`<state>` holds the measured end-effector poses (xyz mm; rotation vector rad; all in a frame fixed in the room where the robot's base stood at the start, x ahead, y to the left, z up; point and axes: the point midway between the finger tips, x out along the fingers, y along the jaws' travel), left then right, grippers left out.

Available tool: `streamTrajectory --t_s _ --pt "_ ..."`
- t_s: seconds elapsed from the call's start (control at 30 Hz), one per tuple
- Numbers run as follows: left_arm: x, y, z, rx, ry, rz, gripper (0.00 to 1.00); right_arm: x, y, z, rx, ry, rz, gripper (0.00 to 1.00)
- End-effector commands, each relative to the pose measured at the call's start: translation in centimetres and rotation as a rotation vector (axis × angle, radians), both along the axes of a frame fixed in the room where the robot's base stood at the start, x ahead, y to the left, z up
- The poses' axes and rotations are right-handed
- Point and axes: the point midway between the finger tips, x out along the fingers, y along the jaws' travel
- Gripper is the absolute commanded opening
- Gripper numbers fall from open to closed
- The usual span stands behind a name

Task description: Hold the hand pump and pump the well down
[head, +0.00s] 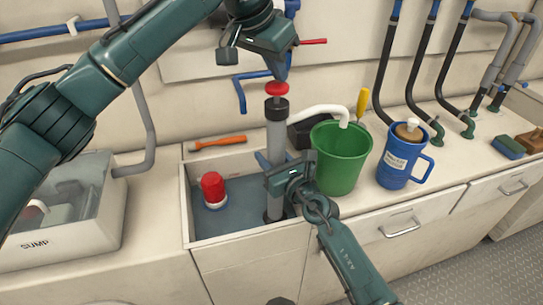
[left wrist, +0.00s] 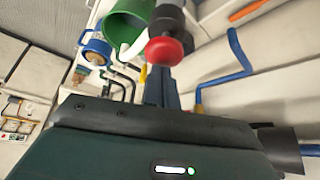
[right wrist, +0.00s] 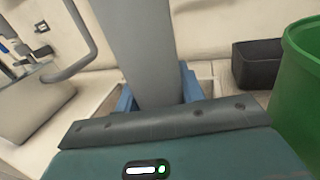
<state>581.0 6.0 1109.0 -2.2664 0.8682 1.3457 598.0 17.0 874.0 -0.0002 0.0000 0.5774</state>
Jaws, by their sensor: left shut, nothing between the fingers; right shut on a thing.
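The hand pump (head: 277,135) is a grey tube with a black collar and a red knob (head: 277,89) on top. It stands roughly upright in the well (head: 187,215), which holds dark water and a red-and-white float (head: 213,188). A white spout (head: 320,112) runs from the pump to the green bucket (head: 341,160). My right gripper (head: 272,172) is shut on the grey tube, which also shows in the right wrist view (right wrist: 140,50). My left gripper (head: 281,76) is shut and empty just above the red knob; the left wrist view shows the knob (left wrist: 165,51) close to its fingertips.
A blue jug (head: 396,165) stands right of the bucket. A clear box marked SUMP (head: 90,205) is at left. An orange-handled tool (head: 218,143) lies behind the well. A blue bent pipe (head: 240,90) is on the wall near my left gripper. Dark hoses rise at right.

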Motion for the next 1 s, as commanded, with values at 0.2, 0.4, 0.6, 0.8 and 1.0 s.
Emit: streamTrajectory --t_s 0.2,0.4,0.6,0.8,1.0 --pt "0.0 0.0 0.9 0.004 0.003 0.001 0.0 0.0 0.0 0.1 0.003 -0.001 0.0 0.07" --pt "0.0 0.0 2.0 0.002 0.003 0.001 0.0 0.0 0.0 0.1 0.003 -0.001 0.0 0.07" --pt "0.0 0.1 3.0 0.002 0.002 0.002 0.0 0.0 0.0 0.1 0.003 -0.001 0.0 0.07" --pt "0.0 0.0 3.2 0.002 0.002 0.001 0.0 0.0 0.0 0.1 0.002 -0.001 0.0 0.07" --pt "0.0 0.0 3.1 0.002 0.002 0.001 0.0 0.0 0.0 0.1 0.002 -0.001 0.0 0.07"
